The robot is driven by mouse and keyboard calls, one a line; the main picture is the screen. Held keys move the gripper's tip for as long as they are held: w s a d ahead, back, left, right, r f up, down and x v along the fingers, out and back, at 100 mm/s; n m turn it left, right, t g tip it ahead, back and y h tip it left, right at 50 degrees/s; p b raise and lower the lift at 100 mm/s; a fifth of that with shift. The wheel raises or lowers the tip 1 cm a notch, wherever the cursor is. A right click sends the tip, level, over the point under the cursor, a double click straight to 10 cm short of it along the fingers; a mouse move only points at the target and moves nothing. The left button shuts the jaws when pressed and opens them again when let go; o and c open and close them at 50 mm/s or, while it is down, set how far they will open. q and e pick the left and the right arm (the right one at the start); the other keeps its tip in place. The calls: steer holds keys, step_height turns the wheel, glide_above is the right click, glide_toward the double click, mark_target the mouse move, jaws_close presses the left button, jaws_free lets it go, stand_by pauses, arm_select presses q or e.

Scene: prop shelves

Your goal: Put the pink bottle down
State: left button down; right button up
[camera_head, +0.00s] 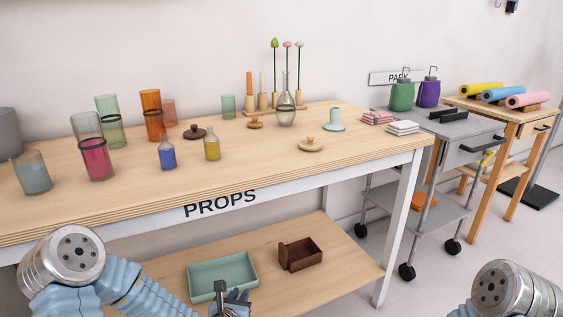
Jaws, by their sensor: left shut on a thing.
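My left gripper (231,299) is low in the picture, at the bottom edge, in front of the lower shelf and its green tray. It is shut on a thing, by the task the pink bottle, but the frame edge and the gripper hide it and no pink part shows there. On the tabletop, small bottles with blue (167,155) and yellow (212,146) contents stand upright. A tall glass with pink contents (96,158) stands left of them. My right gripper is out of the picture; only part of my right arm shows at the bottom right.
The PROPS table (270,165) has bare wood along its front. Coloured glasses (152,115), a flask (285,105) and wooden knobs stand farther back. The lower shelf (345,272) holds the green tray (250,285) and a brown box (300,254). A grey trolley (425,217) stands to the right.

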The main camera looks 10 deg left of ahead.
arm_select(q)
steer(key=shift+d+f, duration=0.25)
steer(key=shift+f, duration=0.05)
steer(key=shift+r, duration=0.1)
